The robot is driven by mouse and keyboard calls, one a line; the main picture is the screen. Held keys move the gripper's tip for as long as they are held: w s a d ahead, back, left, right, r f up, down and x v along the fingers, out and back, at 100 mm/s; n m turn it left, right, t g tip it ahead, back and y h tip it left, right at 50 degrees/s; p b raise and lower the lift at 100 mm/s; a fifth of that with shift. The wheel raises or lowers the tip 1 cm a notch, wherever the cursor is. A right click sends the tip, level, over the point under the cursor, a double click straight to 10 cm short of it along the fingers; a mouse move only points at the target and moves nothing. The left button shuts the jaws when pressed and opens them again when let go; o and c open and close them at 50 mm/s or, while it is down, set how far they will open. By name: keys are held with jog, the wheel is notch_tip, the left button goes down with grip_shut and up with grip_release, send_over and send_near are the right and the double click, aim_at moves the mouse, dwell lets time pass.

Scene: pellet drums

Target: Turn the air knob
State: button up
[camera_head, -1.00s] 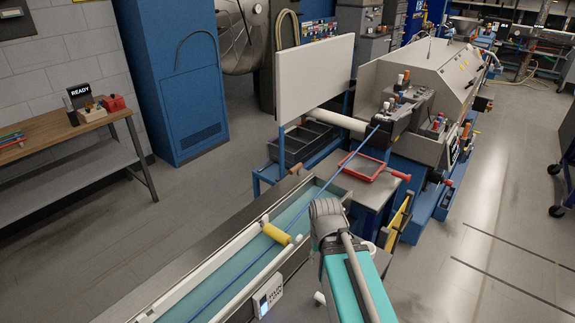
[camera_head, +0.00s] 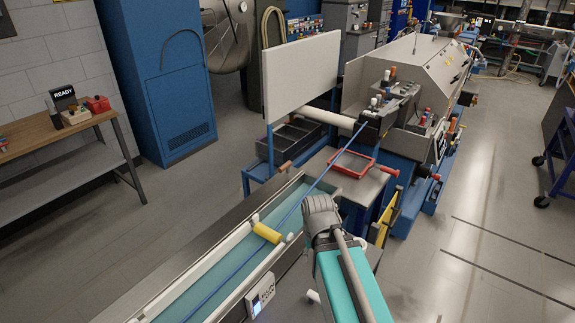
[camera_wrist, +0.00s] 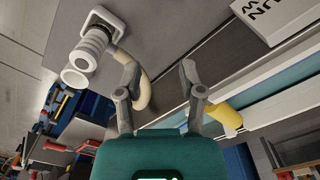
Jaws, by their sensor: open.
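A white ribbed knob-like part (camera_wrist: 90,55) on a square white bracket shows at the upper left of the wrist view. It is probably the air knob, but no label on it is readable. A cream curved hose or tube (camera_wrist: 144,88) runs beside it, behind my left finger. My gripper (camera_wrist: 158,72) is open, with nothing between its fingers. The white part lies left of the fingers and apart from them. In the head view my arm hides my gripper. A small white piece (camera_head: 313,296) shows just left of my arm there; I cannot tell whether it is the same part.
A long trough (camera_head: 180,290) with a yellow roller (camera_head: 267,232) and a blue strand runs left of my arm. A labelled white box (camera_head: 261,295) is on its side. A red tray (camera_head: 352,164) and the large machine (camera_head: 410,85) stand ahead. Open floor (camera_head: 490,250) lies right.

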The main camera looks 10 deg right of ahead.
jog(key=shift+w+r, duration=0.15)
jog(key=shift+w, duration=0.4)
jog(key=c, duration=0.4)
jog(key=w+a+r+n+t+y+p, duration=0.1)
jog(key=w+r+n+p, duration=0.2)
jog(key=w, duration=1.2)
jog(key=w+a+r+n+t+y+p, duration=0.1)
jog(key=w+a+r+n+p, duration=0.1)
jog(key=w, duration=1.3)
jog(key=w+a+r+n+p, duration=0.1)
jog(key=w+r+n+p, duration=0.3)
jog(key=w, duration=1.1)
jog(key=shift+w+a+r+t+y+p, duration=0.1)
jog(key=shift+w+r+t+y+p, duration=0.15)
jog(key=shift+r, duration=0.3)
jog(key=shift+w+a+r+t+y+p, duration=0.1)
jog(key=shift+r+t+y+p, duration=0.05)
jog(key=shift+r+p, duration=0.3)
grip_shut()
